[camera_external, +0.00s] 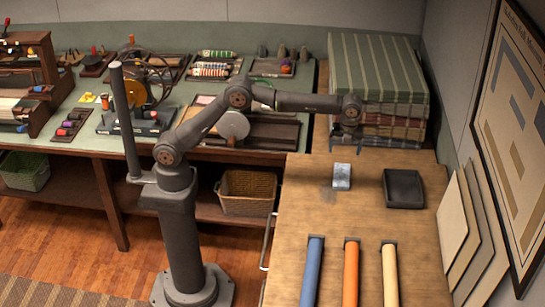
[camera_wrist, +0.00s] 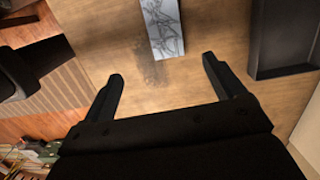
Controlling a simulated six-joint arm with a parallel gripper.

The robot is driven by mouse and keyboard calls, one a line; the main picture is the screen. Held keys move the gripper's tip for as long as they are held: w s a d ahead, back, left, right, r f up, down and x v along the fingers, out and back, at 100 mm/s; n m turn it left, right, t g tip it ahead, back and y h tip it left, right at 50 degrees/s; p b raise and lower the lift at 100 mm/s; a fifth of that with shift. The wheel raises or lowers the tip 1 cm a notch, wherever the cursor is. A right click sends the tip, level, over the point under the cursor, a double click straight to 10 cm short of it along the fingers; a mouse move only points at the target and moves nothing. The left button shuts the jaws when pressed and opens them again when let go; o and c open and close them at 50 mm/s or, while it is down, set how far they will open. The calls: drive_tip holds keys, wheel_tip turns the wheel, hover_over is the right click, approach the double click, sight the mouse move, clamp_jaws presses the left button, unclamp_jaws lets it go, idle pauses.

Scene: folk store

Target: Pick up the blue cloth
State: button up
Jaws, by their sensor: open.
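A long blue roll (camera_external: 311,273), which looks like rolled cloth, lies at the front left of the wooden table; its near end is cut off by the picture edge. It is not visible in the wrist view. My gripper (camera_external: 346,138) is above the far part of the table, well away from the blue roll. In the wrist view my gripper (camera_wrist: 162,70) has its two fingers wide apart with only bare tabletop between them. A small pale blue-grey streaked piece (camera_external: 342,176) lies flat on the table; it also shows in the wrist view (camera_wrist: 163,28), beyond the fingertips.
An orange roll (camera_external: 351,273) and a cream roll (camera_external: 389,273) lie parallel, right of the blue one. A black tray (camera_external: 403,188) sits at the table's right; the wrist view shows it too (camera_wrist: 282,70). Folded striped cloths (camera_external: 378,75) are stacked behind my gripper. The table's middle is clear.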

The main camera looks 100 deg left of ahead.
wheel_tip(320, 180, up, 2)
drive_tip(key=a+h, duration=0.1)
drive_tip(key=a, duration=0.2)
hover_over(342, 174)
drive_tip(key=d, duration=0.1)
drive_tip(key=shift+t, duration=0.3)
wheel_tip(342, 174, down, 12)
drive_tip(key=shift+w+d+r, duration=0.1)
drive_tip(key=shift+w+d, duration=0.05)
drive_tip(key=shift+a+f, duration=0.25)
drive_tip(key=shift+f, duration=1.1)
drive_tip(key=shift+a+f, duration=0.25)
drive_tip(key=shift+f, duration=1.05)
drive_tip(key=shift+c, duration=0.5)
drive_tip(key=c, duration=1)
